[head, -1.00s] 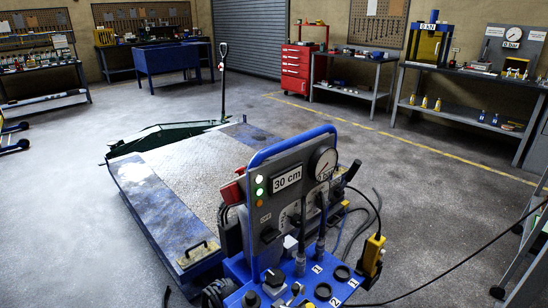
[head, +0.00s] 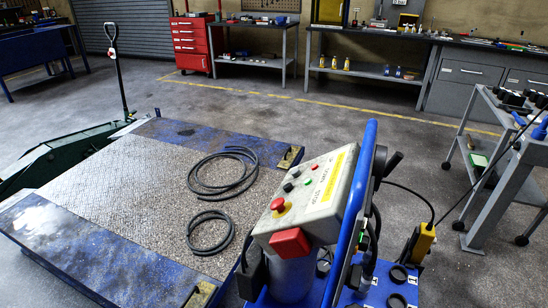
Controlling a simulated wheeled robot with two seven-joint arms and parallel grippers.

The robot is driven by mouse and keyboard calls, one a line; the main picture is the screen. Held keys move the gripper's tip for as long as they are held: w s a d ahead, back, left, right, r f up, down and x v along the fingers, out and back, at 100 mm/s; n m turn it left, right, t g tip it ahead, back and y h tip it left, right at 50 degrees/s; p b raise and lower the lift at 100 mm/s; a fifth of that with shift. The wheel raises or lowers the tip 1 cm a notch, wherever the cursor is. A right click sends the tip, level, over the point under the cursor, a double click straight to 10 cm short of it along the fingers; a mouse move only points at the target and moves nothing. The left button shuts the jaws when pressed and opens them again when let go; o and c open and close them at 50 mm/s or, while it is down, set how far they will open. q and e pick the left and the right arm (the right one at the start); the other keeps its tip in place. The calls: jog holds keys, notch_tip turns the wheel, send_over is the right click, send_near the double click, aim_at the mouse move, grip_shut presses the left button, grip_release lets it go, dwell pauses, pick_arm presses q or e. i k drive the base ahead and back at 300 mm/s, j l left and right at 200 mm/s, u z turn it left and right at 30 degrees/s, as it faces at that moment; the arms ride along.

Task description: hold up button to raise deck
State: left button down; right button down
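A light grey control box (head: 306,195) stands at the lower centre on a blue frame beside the deck. On its face are a red mushroom button (head: 278,205), two dark buttons (head: 291,182), a green button (head: 307,182) and a small red button (head: 314,167). A yellow label lies along its right side. I cannot read which button is up. A red block (head: 290,242) is on its near side. The deck (head: 130,172), a tread plate with blue ends, lies low at the left. Neither of my grippers is in view.
Two dark hose coils (head: 222,180) lie on the deck. A green jack (head: 60,155) with an upright handle stands at its left. A blue rail (head: 356,200) rises right of the box. A grey trolley (head: 495,175) stands at the right.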

aim_at(296, 173)
jog(key=i+j+z, duration=0.2)
jog(key=j, duration=0.4)
jog(key=j+z, duration=0.15)
jog(key=j, duration=0.45)
